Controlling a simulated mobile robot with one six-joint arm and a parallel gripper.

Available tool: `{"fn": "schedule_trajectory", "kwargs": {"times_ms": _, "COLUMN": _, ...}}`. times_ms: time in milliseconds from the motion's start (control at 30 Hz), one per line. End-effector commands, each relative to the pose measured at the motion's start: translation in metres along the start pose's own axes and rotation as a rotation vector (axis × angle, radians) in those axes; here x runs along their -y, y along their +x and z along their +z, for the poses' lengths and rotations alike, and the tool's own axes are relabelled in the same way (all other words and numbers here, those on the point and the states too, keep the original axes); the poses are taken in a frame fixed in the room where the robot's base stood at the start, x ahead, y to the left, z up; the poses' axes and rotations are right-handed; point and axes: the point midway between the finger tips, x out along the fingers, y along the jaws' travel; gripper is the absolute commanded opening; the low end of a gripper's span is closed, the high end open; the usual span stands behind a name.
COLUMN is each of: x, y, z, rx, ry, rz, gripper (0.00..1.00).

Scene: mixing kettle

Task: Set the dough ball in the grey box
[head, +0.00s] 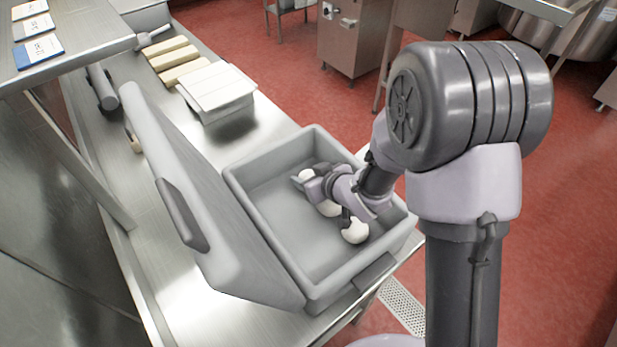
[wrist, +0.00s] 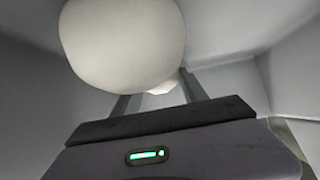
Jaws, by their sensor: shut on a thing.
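The grey box (head: 262,239) stands open on the steel counter, its lid (head: 190,190) tilted up on the left side. My gripper (head: 322,200) is down inside the box, shut on a pale dough ball (head: 329,209) that is partly hidden by the fingers. In the wrist view a large pale ball (wrist: 122,42) is close to the camera and hides the fingertips. Whether the held ball touches the box floor is unclear.
A pale lidded container (head: 217,92) and several tan blocks (head: 178,58) stand farther back on the counter. A shelf (head: 75,45) with cards overhangs the upper left. The left part of the box floor is bare.

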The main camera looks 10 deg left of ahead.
Motion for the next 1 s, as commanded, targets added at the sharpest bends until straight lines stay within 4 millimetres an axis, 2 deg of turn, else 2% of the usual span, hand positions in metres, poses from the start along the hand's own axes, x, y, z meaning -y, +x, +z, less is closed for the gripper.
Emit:
{"fn": "schedule_trajectory", "kwargs": {"times_ms": 100, "x": 0.0, "y": 0.002, "z": 0.002, "rx": 0.0, "ry": 0.0, "rz": 0.0, "gripper": 0.09}}
{"fn": "schedule_trajectory", "kwargs": {"times_ms": 133, "x": 0.0, "y": 0.002, "z": 0.002, "rx": 0.0, "ry": 0.0, "rz": 0.0, "gripper": 0.53}}
{"fn": "schedule_trajectory", "kwargs": {"times_ms": 233, "x": 0.0, "y": 0.001, "z": 0.001, "rx": 0.0, "ry": 0.0, "rz": 0.0, "gripper": 0.72}}
{"fn": "schedule_trajectory", "kwargs": {"times_ms": 567, "x": 0.0, "y": -0.002, "z": -0.002, "rx": 0.0, "ry": 0.0, "rz": 0.0, "gripper": 0.73}}
{"fn": "schedule_trajectory", "kwargs": {"times_ms": 800, "x": -0.001, "y": -0.053, "z": -0.004, "rx": -0.001, "ry": 0.001, "rz": 0.002, "gripper": 0.73}}
{"fn": "schedule_trajectory", "kwargs": {"times_ms": 900, "x": -0.001, "y": -0.069, "z": -0.003, "rx": -0.001, "ry": 0.0, "rz": 0.0, "gripper": 0.73}}
{"fn": "schedule_trajectory", "kwargs": {"times_ms": 1000, "x": 0.0, "y": -0.075, "z": -0.002, "rx": -0.001, "ry": 0.0, "rz": 0.0, "gripper": 0.73}}
